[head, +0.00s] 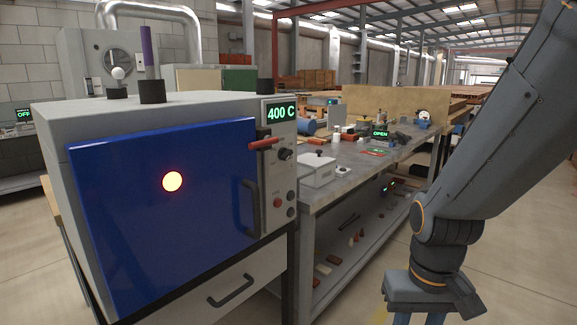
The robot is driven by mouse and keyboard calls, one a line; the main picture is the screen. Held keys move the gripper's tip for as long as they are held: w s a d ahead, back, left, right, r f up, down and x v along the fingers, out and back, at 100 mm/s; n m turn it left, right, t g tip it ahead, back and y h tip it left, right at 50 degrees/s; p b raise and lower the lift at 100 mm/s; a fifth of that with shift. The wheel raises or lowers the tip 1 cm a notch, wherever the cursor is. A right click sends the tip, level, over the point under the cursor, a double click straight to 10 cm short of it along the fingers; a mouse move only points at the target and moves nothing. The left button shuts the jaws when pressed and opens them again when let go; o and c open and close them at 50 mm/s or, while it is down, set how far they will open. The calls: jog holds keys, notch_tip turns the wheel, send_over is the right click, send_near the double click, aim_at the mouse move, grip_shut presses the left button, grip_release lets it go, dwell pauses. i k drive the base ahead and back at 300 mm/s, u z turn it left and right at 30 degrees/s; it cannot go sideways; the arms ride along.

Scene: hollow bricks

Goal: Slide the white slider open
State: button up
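No part in view is plainly marked as the white slider. A white ball knob (117,73) stands on a dark base on top of the furnace (50,150), at its back left, and could be it; I cannot tell. A purple upright rod (148,50) stands in a dark base to its right. My gripper (419,319) hangs at the bottom right, pointing down, in front of the bench and far from the knob. Two blue finger parts show apart, but their tips are cut off by the frame's lower edge. Nothing held is visible.
The furnace's blue door (165,215) is shut, with a glowing round window and a 400 C display (281,112). A red-handled lever (263,143) sticks out beside it. Floor at lower right is clear.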

aim_at(118, 73)
jog(key=u, duration=0.2)
jog(key=k, duration=0.5)
jog(key=u, duration=1.45)
jog(key=i, duration=0.75)
jog(key=z, duration=0.4)
